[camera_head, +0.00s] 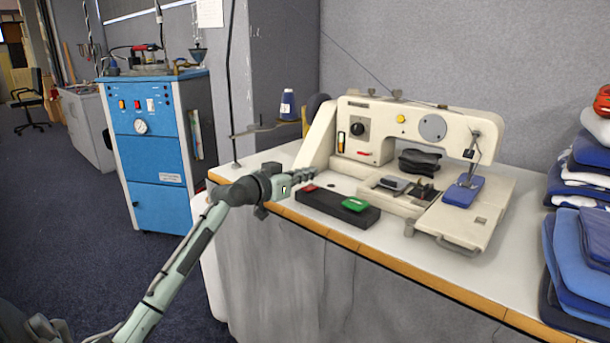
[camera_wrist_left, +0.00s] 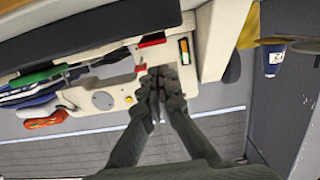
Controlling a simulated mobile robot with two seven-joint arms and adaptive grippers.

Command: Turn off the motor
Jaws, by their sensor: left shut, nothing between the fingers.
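A black switch box (camera_head: 325,200) lies on the table in front of a cream sewing machine (camera_head: 350,105). It carries a red button (camera_head: 308,188) at its left end and a green button (camera_head: 355,204) towards its right end. My left gripper (camera_head: 310,173) is shut and empty, just above and behind the red button in this view; I cannot tell whether it touches anything. My right gripper is not in view.
A pile of folded blue and white cloth (camera_head: 585,235) stands at the table's right. A blue thread cone (camera_head: 287,104) stands behind my gripper. A blue cabinet (camera_head: 160,200) stands left, apart from the table (camera_head: 400,262). The table's front edge is clear.

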